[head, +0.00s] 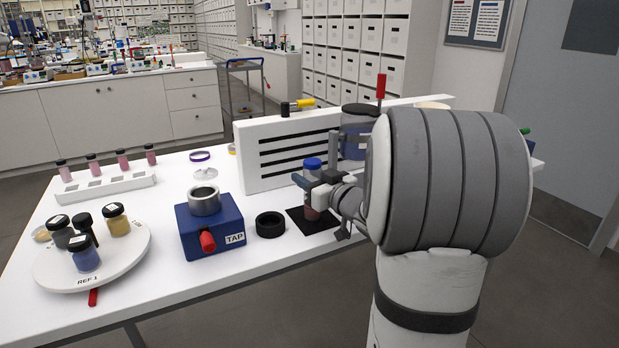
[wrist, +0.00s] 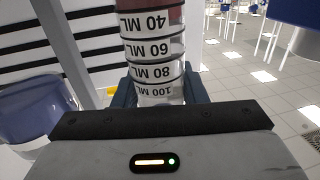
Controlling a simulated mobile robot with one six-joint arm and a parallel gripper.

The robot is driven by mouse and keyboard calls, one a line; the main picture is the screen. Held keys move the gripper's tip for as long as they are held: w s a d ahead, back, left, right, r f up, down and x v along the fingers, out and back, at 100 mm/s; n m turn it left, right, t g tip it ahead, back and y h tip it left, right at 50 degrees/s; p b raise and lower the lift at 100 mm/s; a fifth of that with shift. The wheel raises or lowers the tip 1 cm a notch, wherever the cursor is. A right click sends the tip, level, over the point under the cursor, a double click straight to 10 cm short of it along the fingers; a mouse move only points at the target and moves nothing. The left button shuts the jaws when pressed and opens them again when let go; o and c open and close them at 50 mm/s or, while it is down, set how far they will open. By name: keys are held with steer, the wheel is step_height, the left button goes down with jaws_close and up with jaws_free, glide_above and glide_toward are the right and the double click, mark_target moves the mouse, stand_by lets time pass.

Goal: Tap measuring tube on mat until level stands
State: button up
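The measuring tube (head: 312,205) has a blue cap and reddish powder inside. It stands roughly upright at the black mat (head: 293,213); whether its base touches the mat I cannot tell. My gripper (head: 322,184) is around the tube at its upper part, with fingers closed against its sides. In the wrist view the tube (wrist: 153,70) shows black marks from 40 to 100 ML between the dark fingers (wrist: 158,92). Reddish powder shows at the top of that view, by the 40 ML mark. The powder's surface is not clear enough to judge whether it is level.
Left of the mat are a black ring (head: 270,233) and a blue TAP box (head: 213,240) with a metal cup (head: 204,205). A slotted white panel (head: 262,188) stands close behind. A round tray (head: 55,276) with jars and a vial rack (head: 97,190) are further left.

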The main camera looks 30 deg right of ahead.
steer(key=c, duration=0.6)
steer(key=shift+r, duration=0.25)
jaws_close()
steer(key=shift+r+p, duration=0.45)
steer(key=shift+p, duration=0.15)
steer(key=o, duration=0.9)
jaws_free()
steer(key=shift+f, duration=0.1)
steer(key=shift+f+b, duration=0.65)
steer(key=shift+f, duration=0.05)
steer(key=shift+r, duration=0.1)
steer(key=shift+c, duration=0.7)
